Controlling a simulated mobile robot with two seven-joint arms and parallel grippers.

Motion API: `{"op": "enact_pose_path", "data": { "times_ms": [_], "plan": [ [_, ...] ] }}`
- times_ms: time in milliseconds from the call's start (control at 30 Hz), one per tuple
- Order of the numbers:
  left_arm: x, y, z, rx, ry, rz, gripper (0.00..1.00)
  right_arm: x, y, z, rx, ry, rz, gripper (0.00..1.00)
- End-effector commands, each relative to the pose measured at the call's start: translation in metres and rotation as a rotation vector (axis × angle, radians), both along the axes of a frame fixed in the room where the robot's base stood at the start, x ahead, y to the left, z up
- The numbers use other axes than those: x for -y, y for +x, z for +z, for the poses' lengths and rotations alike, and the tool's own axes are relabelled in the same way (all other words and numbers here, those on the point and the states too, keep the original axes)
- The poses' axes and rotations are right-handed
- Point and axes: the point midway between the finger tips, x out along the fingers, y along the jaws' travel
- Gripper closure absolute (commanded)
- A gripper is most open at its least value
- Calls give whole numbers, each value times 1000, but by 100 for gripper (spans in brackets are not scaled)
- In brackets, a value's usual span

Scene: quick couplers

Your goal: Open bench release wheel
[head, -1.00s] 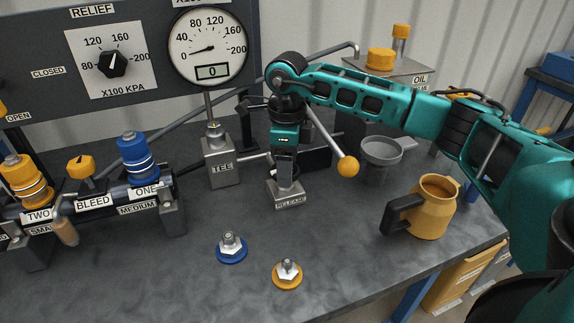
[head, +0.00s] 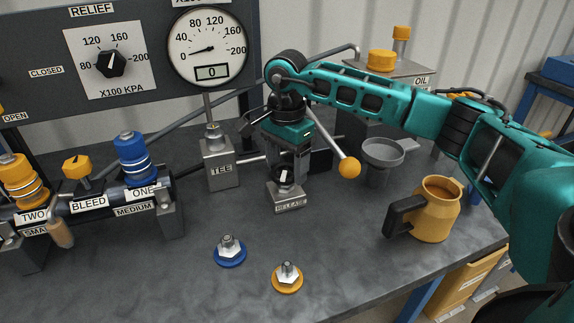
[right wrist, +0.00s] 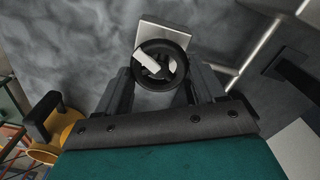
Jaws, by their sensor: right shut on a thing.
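The release wheel (head: 285,178) is a small black handwheel with a white bar, on a grey block (head: 290,202) labelled RELEASE at the middle of the bench. In the right wrist view the wheel (right wrist: 161,64) shows from above, between the fingers. My right gripper (head: 288,170) points down from above and is shut on the wheel. The right gripper also shows in the right wrist view (right wrist: 162,76), with one finger on each side of the rim. My left gripper is not in view.
A pump lever with an orange ball (head: 349,168) stands just right of the gripper. The TEE block (head: 220,165) is to the left. Blue (head: 230,252) and orange (head: 287,278) fittings lie in front. A yellow jug (head: 436,210) and a grey funnel (head: 382,153) are to the right.

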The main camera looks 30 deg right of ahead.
Motion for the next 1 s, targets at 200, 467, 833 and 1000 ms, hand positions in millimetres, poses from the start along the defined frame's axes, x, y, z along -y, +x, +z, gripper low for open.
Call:
{"op": "enact_pose_path", "data": {
  "times_ms": [200, 467, 833, 1000],
  "plan": [
    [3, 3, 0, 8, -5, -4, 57, -1, 2, 1, 5, 2, 196, 62],
    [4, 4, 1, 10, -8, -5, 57, -1, 3, 1, 6, 2, 387, 62],
    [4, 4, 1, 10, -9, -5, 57, -1, 3, 2, 6, 2, 521, 62],
    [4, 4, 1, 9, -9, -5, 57, -1, 3, 2, 6, 1, 538, 62]
  ]
}}
